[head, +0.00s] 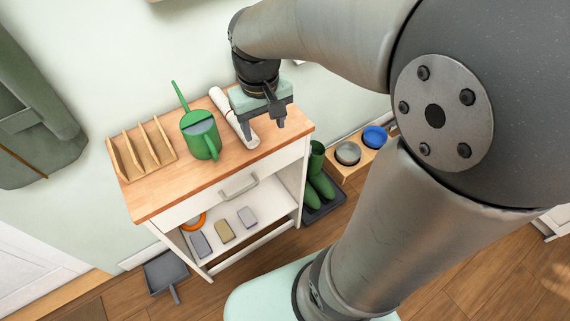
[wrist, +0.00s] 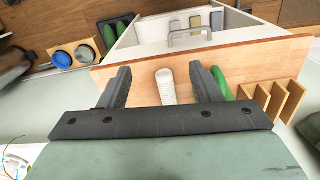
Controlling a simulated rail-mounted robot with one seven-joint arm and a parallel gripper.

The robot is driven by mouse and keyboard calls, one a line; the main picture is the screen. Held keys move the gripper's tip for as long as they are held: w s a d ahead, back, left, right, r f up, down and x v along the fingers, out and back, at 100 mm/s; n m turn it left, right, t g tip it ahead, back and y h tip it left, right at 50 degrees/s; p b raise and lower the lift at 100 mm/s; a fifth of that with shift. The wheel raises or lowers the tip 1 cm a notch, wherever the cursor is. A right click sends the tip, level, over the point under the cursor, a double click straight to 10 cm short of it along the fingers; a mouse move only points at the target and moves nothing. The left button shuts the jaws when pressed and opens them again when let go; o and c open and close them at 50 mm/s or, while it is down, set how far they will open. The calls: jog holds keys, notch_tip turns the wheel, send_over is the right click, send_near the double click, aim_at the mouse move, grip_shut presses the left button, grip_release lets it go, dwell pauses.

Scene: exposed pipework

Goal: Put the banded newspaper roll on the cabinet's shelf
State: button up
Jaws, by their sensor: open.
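The newspaper roll (head: 225,107) is a pale cylinder lying on the wooden top of the white cabinet (head: 168,198), right of the green watering can. Its bands cannot be made out. My gripper (head: 264,125) is open above the cabinet top at the roll's near part and hides some of it. In the wrist view, the roll (wrist: 165,88) shows between the two spread fingers of my gripper (wrist: 161,72); whether they touch it cannot be told. The cabinet's open shelf (head: 268,222), below the drawer, holds several small blocks and an orange ring.
The green watering can (head: 202,136) and a wooden rack (head: 142,152) stand left of the roll. The drawer handle (head: 239,186) sticks out in front. Green boots (head: 321,180) and a bowl stand (head: 361,152) are right of the cabinet. A dustpan (head: 166,272) lies on the floor.

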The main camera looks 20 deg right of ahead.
jog(key=shift+o, duration=0.4)
jog(key=s+f, duration=0.3)
jog(key=s, duration=0.8)
jog(key=shift+s+d+m, duration=0.25)
jog(key=shift+m, duration=0.05)
jog(key=shift+w, duration=0.1)
